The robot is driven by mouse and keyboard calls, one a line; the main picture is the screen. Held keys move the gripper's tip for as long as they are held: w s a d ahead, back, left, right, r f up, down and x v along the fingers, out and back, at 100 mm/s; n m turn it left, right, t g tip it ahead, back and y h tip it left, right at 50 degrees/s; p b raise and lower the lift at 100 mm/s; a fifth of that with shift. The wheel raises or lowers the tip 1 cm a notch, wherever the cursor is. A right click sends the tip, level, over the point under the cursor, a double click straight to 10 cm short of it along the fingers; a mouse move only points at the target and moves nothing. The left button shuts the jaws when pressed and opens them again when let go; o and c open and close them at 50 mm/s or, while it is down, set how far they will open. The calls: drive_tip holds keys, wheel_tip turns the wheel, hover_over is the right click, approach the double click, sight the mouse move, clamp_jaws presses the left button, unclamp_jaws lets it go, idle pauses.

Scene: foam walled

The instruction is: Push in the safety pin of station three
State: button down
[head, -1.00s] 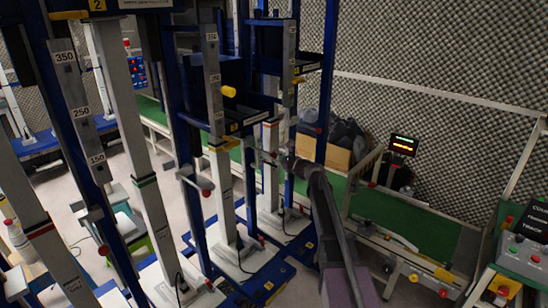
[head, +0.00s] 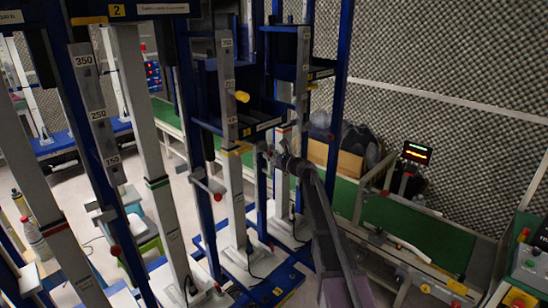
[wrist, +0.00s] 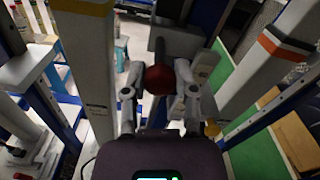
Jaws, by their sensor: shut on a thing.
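My gripper (head: 268,153) is at the tall lift columns in the head view, beside a column with a yellow band. In the wrist view its two fingers (wrist: 158,85) are closed around a red ball knob (wrist: 160,79). In the head view I cannot make out the held knob. A yellow-labelled plate (head: 268,124) hangs above the gripper; its number is too small to read surely. A yellow knob (head: 242,96) sticks out higher up.
White columns flank the gripper: one on the left (wrist: 85,60) and one with an orange band (wrist: 260,72) on the right. Another red knob (head: 218,197) stands lower left. A green conveyor (head: 425,222) and a lit display (head: 416,153) are at the right. Cables lie on the floor.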

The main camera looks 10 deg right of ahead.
drive_tip(key=shift+w+a, duration=0.15)
drive_tip(key=shift+c, duration=1.9)
unclamp_jaws()
drive_tip(key=v, duration=1.2)
